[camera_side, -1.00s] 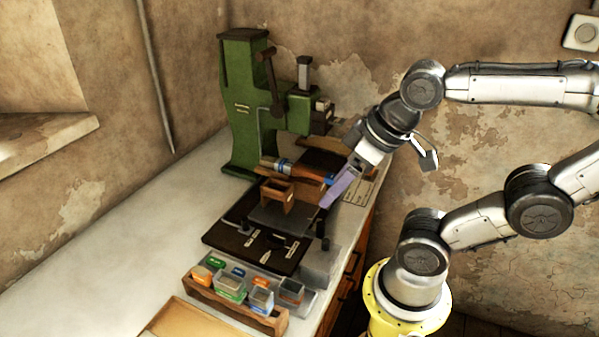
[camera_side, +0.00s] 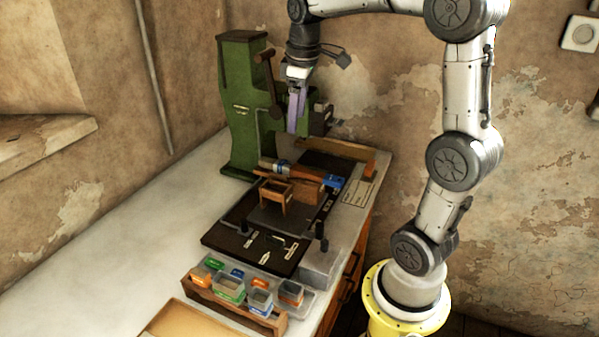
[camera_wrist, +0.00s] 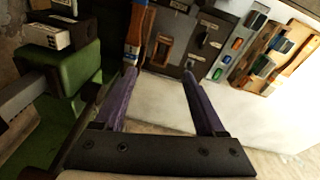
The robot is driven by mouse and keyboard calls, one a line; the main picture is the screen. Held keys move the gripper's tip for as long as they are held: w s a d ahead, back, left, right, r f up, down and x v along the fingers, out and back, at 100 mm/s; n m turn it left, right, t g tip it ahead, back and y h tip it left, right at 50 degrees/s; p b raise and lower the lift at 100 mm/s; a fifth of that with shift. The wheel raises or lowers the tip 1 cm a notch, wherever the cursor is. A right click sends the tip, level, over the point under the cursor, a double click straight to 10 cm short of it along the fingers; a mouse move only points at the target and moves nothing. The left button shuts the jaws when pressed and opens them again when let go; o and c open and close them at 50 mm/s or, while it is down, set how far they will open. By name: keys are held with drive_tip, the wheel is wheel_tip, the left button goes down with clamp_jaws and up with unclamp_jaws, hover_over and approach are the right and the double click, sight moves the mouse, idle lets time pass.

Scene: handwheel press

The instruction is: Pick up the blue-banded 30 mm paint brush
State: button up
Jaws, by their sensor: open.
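The paint brush (camera_side: 304,173) lies across the rear of the work area in the side view. It has an orange-brown handle and a bluish band near its bristle end, with more blue at the other end. In the wrist view the brush (camera_wrist: 136,28) shows at upper left, with its bristle end close to the left fingertip in the picture. My gripper (camera_side: 292,131) has purple fingers pointing down and is above the brush, near the press. In the wrist view my gripper (camera_wrist: 159,73) is open, with nothing between the fingers.
The green handwheel press (camera_side: 240,110) stands close behind and left of my gripper. A small wooden stand (camera_side: 273,188) is in front of the brush. A dark tool board (camera_side: 230,236) and a wooden rack (camera_side: 207,300) of small bins are nearer. The pale bench at left is clear.

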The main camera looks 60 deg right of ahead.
drive_tip(key=d+f+m+g, duration=0.1)
drive_tip(key=d+f+m, duration=0.1)
drive_tip(key=d+f, duration=0.5)
hover_over(315, 173)
drive_tip(key=shift+y, duration=0.4)
drive_tip(key=f, duration=0.7)
drive_tip(key=shift+w+d+f, duration=0.1)
drive_tip(key=shift+w, duration=0.25)
drive_tip(key=shift+s+f, duration=0.2)
drive_tip(key=shift+f, duration=1.15)
drive_tip(key=shift+s+f, duration=0.2)
drive_tip(key=shift+f, duration=1.15)
clamp_jaws()
